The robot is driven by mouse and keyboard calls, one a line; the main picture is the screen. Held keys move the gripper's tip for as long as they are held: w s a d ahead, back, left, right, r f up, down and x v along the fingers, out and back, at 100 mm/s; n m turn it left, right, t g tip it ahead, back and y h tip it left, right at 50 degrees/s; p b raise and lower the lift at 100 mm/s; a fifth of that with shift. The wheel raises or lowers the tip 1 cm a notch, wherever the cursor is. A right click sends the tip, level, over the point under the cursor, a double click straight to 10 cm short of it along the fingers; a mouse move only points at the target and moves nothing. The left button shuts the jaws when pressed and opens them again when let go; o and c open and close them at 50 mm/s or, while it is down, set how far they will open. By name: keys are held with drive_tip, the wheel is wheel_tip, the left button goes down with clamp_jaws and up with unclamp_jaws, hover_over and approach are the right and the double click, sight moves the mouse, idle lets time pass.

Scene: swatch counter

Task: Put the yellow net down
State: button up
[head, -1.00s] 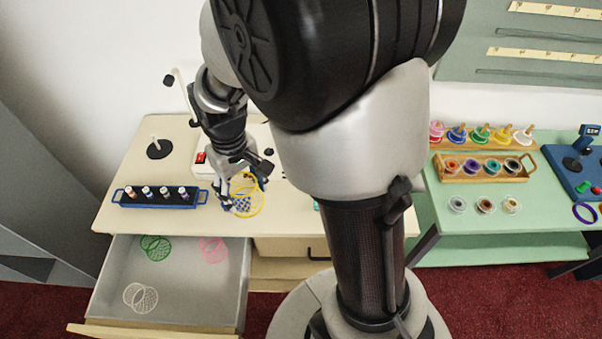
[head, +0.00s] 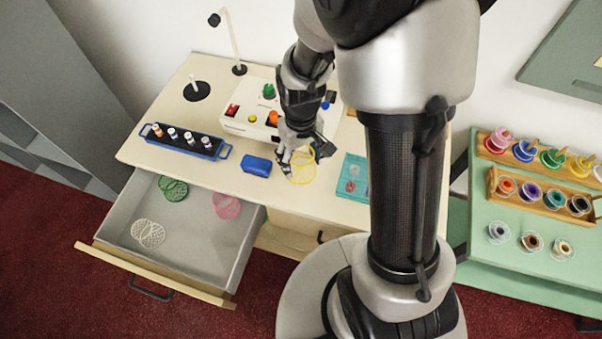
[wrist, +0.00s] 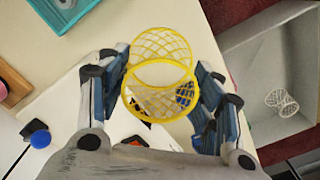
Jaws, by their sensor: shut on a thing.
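The yellow net (head: 303,169) is a mesh tube with a ring at each end and a narrow waist. My gripper (head: 294,158) is shut on it over the front part of the desk (head: 228,178). In the wrist view the yellow net (wrist: 160,73) sits between the two fingers of my gripper (wrist: 160,88), which grip its sides. I cannot tell whether the net touches the desktop.
A blue box (head: 257,166) stands left of the net, a teal tray (head: 343,203) right. A button panel (head: 246,122) and a blue spool rack (head: 214,153) stand behind. The open drawer (head: 185,236) holds green (head: 173,189), pink (head: 227,206) and white (head: 148,233) nets.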

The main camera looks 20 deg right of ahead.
drive_tip(key=shift+f+b, duration=0.85)
drive_tip(key=shift+f, duration=2.55)
drive_tip(key=shift+f, duration=0.15)
drive_tip(key=o, duration=0.7)
wheel_tip(320, 180, up, 13)
drive_tip(key=p, duration=0.4)
wheel_tip(320, 180, up, 15)
drive_tip(key=m+t, duration=0.1)
drive_tip(key=t, duration=0.2)
hover_over(301, 172)
drive_tip(key=s+d, duration=0.1)
drive_tip(key=s, duration=0.4)
drive_tip(key=shift+m+t, duration=0.4)
drive_tip(key=shift+t, duration=0.4)
drive_tip(key=s+r, duration=0.1)
drive_tip(key=s, duration=0.1)
drive_tip(key=s+r, duration=0.1)
drive_tip(key=s, duration=0.1)
drive_tip(key=s+r, duration=0.1)
drive_tip(key=s, duration=0.1)
drive_tip(key=shift+s+d+r, duration=0.1)
drive_tip(key=shift+s+r, duration=0.25)
drive_tip(key=shift+r, duration=0.05)
